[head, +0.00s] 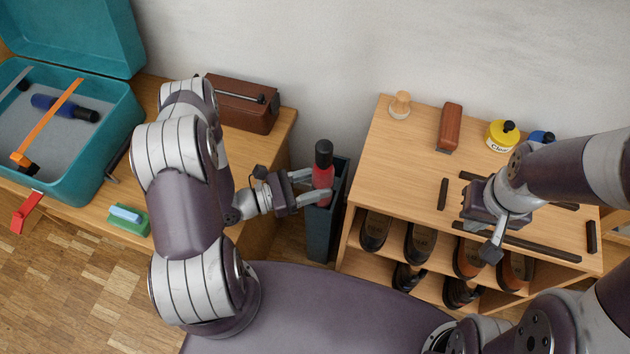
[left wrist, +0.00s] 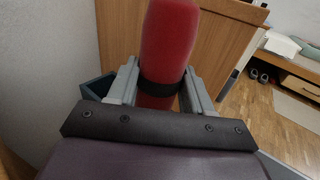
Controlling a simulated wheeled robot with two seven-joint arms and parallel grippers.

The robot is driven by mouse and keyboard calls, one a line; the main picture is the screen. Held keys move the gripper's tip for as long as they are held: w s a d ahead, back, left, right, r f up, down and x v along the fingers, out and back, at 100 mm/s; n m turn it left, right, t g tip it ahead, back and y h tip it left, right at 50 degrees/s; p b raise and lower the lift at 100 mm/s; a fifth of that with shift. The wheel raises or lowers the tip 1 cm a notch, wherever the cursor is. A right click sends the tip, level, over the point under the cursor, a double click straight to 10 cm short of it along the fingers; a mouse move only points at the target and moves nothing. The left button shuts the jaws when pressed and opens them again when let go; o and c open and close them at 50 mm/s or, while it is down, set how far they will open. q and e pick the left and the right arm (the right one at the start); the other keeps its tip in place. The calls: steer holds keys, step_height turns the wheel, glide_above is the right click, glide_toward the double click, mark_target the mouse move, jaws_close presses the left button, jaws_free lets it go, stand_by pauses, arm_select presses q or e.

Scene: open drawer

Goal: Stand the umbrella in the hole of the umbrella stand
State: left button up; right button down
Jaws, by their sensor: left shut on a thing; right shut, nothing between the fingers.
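The red umbrella (head: 323,178) with a black handle is roughly upright between the two furniture pieces. My left gripper (head: 318,196) is shut on it, below the handle. In the left wrist view the red umbrella (left wrist: 168,45), with a black band, stands between the left gripper's fingers (left wrist: 160,88). The dark blue-grey umbrella stand (head: 321,238) is on the floor just below and beside it, and its rim shows in the left wrist view (left wrist: 97,89). The umbrella's lower end is hidden, so I cannot tell whether it is inside the hole. My right gripper (head: 491,252) is shut and empty above the shoe cabinet.
The wooden shoe cabinet (head: 395,160), right of the stand, carries a brush (head: 450,127), a yellow tin (head: 502,136) and dark bars. At left, a table holds an open teal case (head: 95,175), a brown box (head: 240,105) and a sponge (head: 130,220). The gap around the stand is narrow.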

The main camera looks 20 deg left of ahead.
arm_select(q)
steer(key=shift+f+b, duration=0.9)
steer(key=shift+f, duration=0.3)
steer(key=shift+s+f, duration=0.1)
steer(key=shift+f, duration=0.05)
